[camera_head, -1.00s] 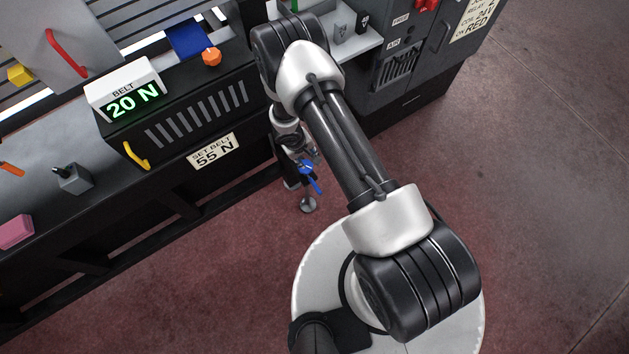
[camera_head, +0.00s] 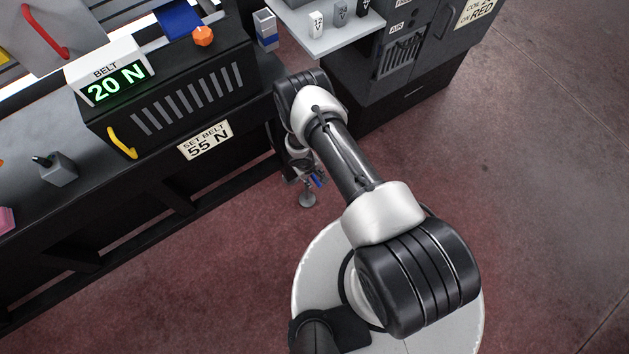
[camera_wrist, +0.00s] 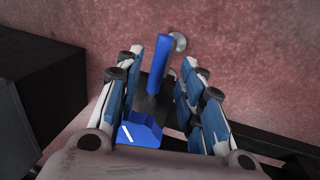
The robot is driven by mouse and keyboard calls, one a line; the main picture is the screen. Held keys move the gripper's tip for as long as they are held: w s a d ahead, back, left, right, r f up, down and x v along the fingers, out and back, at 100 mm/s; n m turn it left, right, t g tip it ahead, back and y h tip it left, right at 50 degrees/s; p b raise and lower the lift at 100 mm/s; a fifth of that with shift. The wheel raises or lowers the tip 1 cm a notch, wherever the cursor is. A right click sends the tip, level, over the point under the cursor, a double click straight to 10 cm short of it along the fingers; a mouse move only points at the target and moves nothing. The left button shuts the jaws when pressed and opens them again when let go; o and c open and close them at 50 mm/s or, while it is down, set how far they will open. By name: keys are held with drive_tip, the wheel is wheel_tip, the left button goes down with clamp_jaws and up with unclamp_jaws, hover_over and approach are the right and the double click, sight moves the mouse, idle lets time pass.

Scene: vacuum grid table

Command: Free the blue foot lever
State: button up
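The blue foot lever (camera_head: 319,180) is low by the table's end, near a round foot pad (camera_head: 306,200) just above the floor. In the wrist view the lever's blue bar (camera_wrist: 159,62) stands out from a dark mount, with a blue block (camera_wrist: 141,131) nearer the camera. My gripper (camera_wrist: 165,78) is open, its white-and-blue fingers on either side of the lever. I see gaps between the fingers and the bar; contact lower down cannot be told. In the head view my gripper (camera_head: 308,172) partly hides the lever.
The black table (camera_head: 160,185) with a belt display (camera_head: 113,82) reading 20 N is left of my arm. A label (camera_head: 205,140) says to set the belt to 55 N. A grey cabinet (camera_head: 400,85) with a shelf (camera_head: 335,38) is behind. The red floor at right is clear.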

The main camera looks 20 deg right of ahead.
sight(315, 179)
drive_tip(key=shift+w+d+f+b, duration=0.15)
drive_tip(key=shift+f+b, duration=0.25)
drive_tip(key=shift+f, duration=0.45)
drive_tip(key=shift+d+f+b, duration=0.15)
drive_tip(key=shift+f+b, duration=0.2)
drive_tip(key=shift+f, duration=0.45)
drive_tip(key=shift+c, duration=0.5)
clamp_jaws()
